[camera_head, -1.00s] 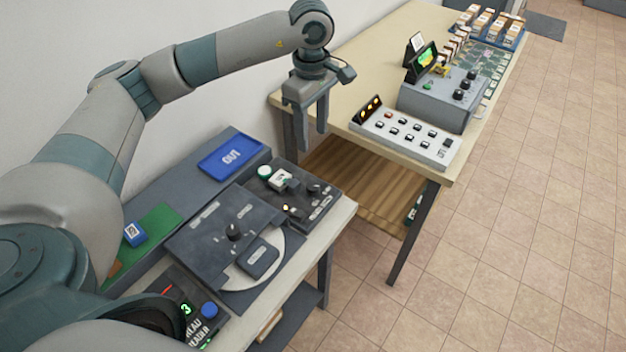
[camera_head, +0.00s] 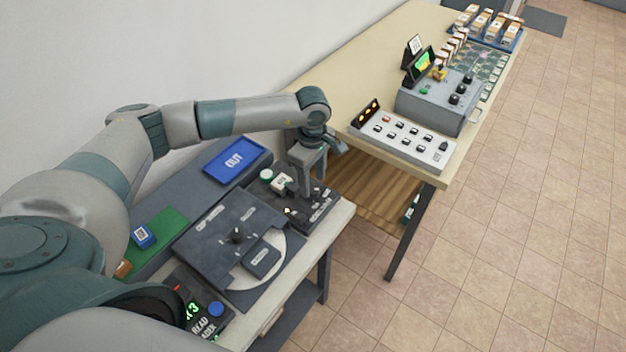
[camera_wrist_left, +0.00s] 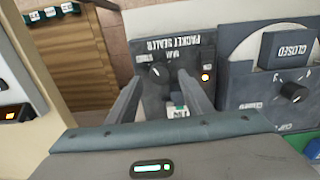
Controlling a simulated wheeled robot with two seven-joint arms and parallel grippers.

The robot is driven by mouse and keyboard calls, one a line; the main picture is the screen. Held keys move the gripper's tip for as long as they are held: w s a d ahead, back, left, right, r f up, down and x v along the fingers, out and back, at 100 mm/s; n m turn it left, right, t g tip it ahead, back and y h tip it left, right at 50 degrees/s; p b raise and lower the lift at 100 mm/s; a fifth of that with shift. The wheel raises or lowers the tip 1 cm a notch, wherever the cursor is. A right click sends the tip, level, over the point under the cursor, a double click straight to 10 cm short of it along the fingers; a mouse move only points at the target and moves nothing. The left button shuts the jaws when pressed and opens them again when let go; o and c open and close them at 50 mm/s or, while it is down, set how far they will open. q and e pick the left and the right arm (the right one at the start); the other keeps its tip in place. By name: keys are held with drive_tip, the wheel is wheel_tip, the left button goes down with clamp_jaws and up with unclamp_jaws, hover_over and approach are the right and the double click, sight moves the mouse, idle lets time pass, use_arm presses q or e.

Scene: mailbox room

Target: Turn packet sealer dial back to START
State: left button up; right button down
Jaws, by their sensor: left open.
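The packet sealer (camera_head: 322,212) is a dark panel at the far right end of the near bench. In the left wrist view, its label reads upside down and its black dial (camera_wrist_left: 158,71) shows with a pale pointer mark toward the upper left. The small markings around the dial are hard to read. My left gripper (camera_head: 307,190) is low over the panel, pointing down. In the left wrist view, its open fingers (camera_wrist_left: 160,85) stand on either side of the dial, with nothing between them touching it visibly. In the head view, the fingers hide the dial. My right gripper is not in view.
An amber lamp (camera_wrist_left: 205,77) glows on the sealer. Beside it is a dark plate with a knob (camera_head: 237,235) and a closed cover. A blue OUT tray (camera_head: 236,160) lies behind. A white button panel (camera_head: 402,137) stands on the wooden table. Tiled floor is clear at right.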

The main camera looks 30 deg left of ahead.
sight(313, 189)
use_arm(q)
drive_tip(key=shift+f, duration=1.25)
drive_tip(key=c, duration=1.1)
drive_tip(key=shift+o, duration=0.2)
drive_tip(key=shift+w+f+n+b, duration=0.1)
drive_tip(key=shift+f+n+b, duration=0.15)
drive_tip(key=shift+n+b, duration=1.4)
drive_tip(key=shift+n, duration=0.15)
drive_tip(key=shift+r+n, duration=0.2)
drive_tip(key=shift+n, duration=0.3)
drive_tip(key=shift+r, duration=0.1)
